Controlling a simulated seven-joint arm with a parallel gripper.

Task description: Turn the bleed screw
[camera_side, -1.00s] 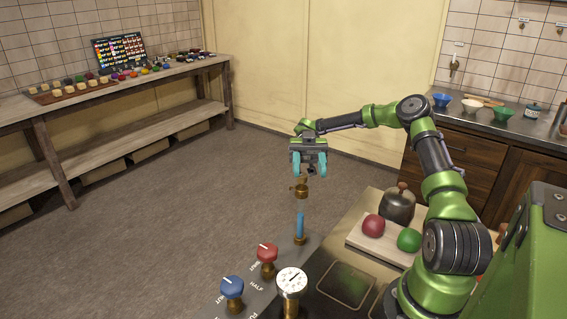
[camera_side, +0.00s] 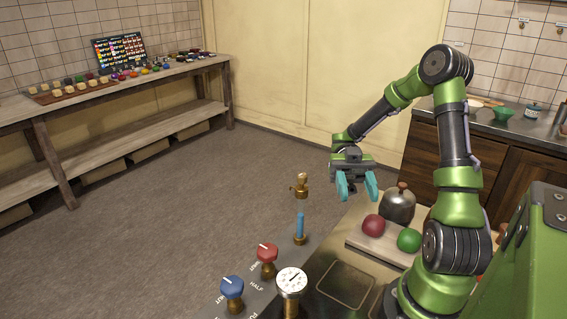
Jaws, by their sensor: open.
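The panel (camera_side: 258,294) at the bottom carries a blue knob (camera_side: 232,288), a red knob (camera_side: 267,254), a white round gauge (camera_side: 291,280) and an upright blue stem (camera_side: 300,226) on a brass base. A small brass fitting with a side stub (camera_side: 300,186) shows just above the blue stem in the picture. It is likely the bleed screw, but I cannot be sure. My gripper (camera_side: 357,190) has teal fingers spread apart with nothing between them. It is up and to the right of the brass fitting, apart from it, pointing down.
A board (camera_side: 360,240) with a red ball (camera_side: 373,225), a green ball (camera_side: 409,239) and a dark lidded pot (camera_side: 398,205) lies below and right of my gripper. A counter with bowls (camera_side: 503,114) stands at the back right. The floor at left is clear.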

